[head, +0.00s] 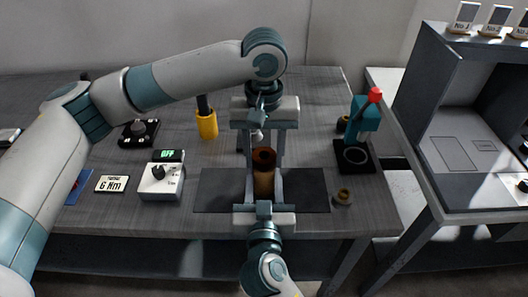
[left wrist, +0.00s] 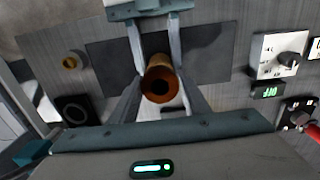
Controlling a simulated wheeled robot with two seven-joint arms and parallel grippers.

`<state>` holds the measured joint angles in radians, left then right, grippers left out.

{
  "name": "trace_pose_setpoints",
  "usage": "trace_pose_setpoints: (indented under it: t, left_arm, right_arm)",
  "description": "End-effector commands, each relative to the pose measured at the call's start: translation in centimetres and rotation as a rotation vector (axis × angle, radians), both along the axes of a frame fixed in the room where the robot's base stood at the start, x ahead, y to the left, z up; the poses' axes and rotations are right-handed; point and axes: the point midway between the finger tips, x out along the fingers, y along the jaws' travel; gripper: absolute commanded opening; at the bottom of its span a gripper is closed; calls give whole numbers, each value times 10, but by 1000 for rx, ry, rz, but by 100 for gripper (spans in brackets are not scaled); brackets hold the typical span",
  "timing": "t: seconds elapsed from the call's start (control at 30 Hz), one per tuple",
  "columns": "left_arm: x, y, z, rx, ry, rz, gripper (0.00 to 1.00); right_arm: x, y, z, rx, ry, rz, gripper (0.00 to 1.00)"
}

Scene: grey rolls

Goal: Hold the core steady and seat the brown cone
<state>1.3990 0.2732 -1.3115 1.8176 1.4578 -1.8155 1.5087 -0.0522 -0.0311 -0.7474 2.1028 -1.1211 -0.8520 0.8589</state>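The brown cone (head: 264,157), with a dark round hole, sits at the top end of the lighter brown upright core (head: 264,184). In the left wrist view the cone's open end (left wrist: 160,88) faces the camera and the core's tan side shows behind it. Whether a gap is left between them I cannot tell. My left gripper (head: 264,160) comes from the far side, its fingers shut on the cone's sides. My right gripper (head: 264,182) comes from the near side, its fingers shut around the core. The core's foot is partly hidden by the right gripper.
A dark mat (head: 220,190) lies under the work. Left are a control box reading OFF (head: 160,179), a 6 Nm card (head: 112,183) and a yellow holder (head: 207,125).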

Motion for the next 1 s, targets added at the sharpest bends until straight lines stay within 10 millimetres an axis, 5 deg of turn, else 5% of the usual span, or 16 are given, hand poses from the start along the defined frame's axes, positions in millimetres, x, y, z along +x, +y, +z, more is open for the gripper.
trace_pose_setpoints:
  t: [0.07,0.57,1.0]
  left_arm:
    - [0,0,1,0,-1,0,62]
    - [0,0,9,0,-1,0,63]
    - [1,0,76,-2,-3,1,63]
  right_arm:
    - [0,0,0,0,0,0,16]
    - [0,0,0,0,0,0,16]
    - [0,0,0,0,-1,0,16]
